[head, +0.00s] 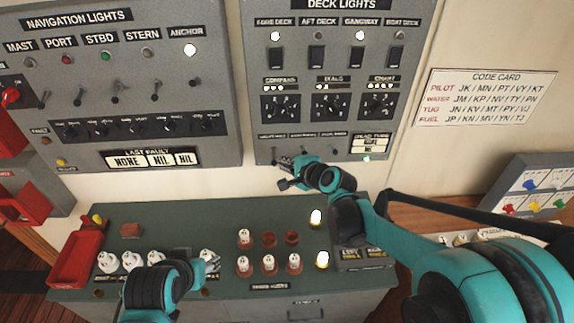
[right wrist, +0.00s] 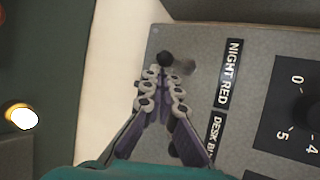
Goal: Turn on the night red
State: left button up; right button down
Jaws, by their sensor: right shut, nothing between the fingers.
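The NIGHT RED label (right wrist: 232,72) is on the grey deck lights panel (head: 255,105). Beside it in the right wrist view is a dark toggle knob (right wrist: 165,59), just beyond my right fingertips. My right gripper (head: 287,180) is shut and empty at the lower left edge of that panel; it also shows in the right wrist view (right wrist: 162,82). The fingertips look very close to the knob; I cannot tell whether they touch. The lever's position is unclear. My left gripper (head: 208,263) is low over the green desk, and its jaws are not clear.
The navigation lights panel (head: 120,85) with several toggles is to the left. A DESK label (right wrist: 214,138), partly hidden, follows NIGHT RED. The green desk (head: 180,215) below holds white pegs and a red tray (head: 75,260). A code card (head: 484,97) is on the wall.

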jog(key=shift+r, duration=0.1)
dwell(0.3)
jog(key=shift+s+r+g+p, duration=0.1)
jog(key=shift+g+p, duration=0.3)
jog(key=shift+p, duration=0.1)
jog(key=shift+r+m+g+p, duration=0.45)
jog(key=shift+g+p, duration=0.35)
jog(key=shift+p, duration=0.2)
jog(key=shift+r+m+g+h+p, duration=0.25)
jog(key=shift+r+g+h+p, duration=0.15)
jog(key=shift+g+p, duration=0.35)
jog(key=shift+r+m+g+p, duration=0.35)
jog(key=shift+g+p, duration=0.2)
jog(key=shift+g, duration=0.5)
jog(key=shift+r, duration=0.2)
jog(key=shift+r+p, duration=0.55)
jog(key=shift+r, duration=0.1)
